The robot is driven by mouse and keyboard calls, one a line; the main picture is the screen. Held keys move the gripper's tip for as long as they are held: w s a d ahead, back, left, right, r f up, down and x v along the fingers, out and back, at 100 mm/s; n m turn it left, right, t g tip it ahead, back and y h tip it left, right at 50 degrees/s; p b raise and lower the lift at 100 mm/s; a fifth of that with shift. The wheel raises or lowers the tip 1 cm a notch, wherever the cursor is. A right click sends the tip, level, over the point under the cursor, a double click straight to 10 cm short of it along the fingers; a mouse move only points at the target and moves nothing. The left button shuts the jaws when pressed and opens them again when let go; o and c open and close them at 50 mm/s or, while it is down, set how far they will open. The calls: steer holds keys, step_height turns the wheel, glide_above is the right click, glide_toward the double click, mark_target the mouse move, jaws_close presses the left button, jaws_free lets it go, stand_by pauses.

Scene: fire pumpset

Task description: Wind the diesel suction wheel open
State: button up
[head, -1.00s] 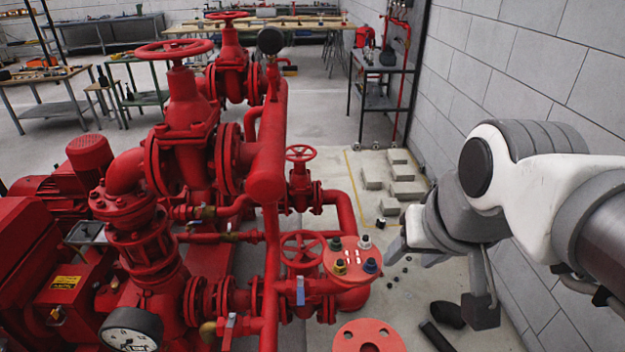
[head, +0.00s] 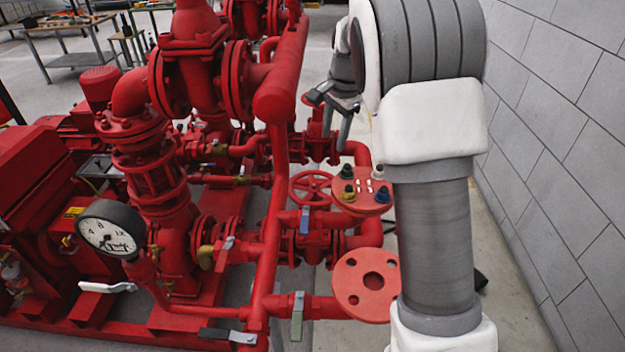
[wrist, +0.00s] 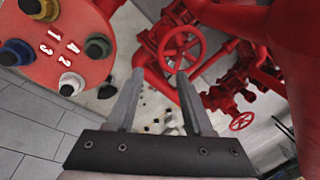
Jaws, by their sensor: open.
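A red spoked handwheel (head: 312,187) sits low among the red pipes in the head view, left of the flange with numbered bolts. In the wrist view a red handwheel (wrist: 180,53) shows beyond my fingertips, and a smaller one (wrist: 241,121) lies further right. I cannot tell which is the diesel suction wheel. My gripper (head: 329,116) is open and empty, above and behind the low wheel in the head view. In the wrist view my gripper (wrist: 160,80) has its fingers spread and touches no wheel. My arm hides part of the pipework.
The numbered flange (head: 361,191) with coloured bolts is close to my gripper. A bare flange (head: 366,285), a pressure gauge (head: 110,229) and a thick vertical red pipe (head: 274,200) crowd the space. A block wall (head: 560,130) stands right.

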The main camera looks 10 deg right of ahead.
steer(key=m+b, duration=0.2)
glide_toward(321, 202)
steer(key=shift+g, duration=0.3)
steer(key=f+b, duration=0.1)
steer(key=f, duration=0.1)
steer(key=w+f+b, duration=0.1)
steer(key=f, duration=0.2)
steer(key=f+b, duration=0.2)
steer(key=f, duration=0.1)
steer(key=shift+w+a, duration=0.25)
steer(key=shift+w, duration=0.1)
steer(key=shift+c, duration=0.4)
jaws_close()
steer(key=shift+s+f, duration=0.1)
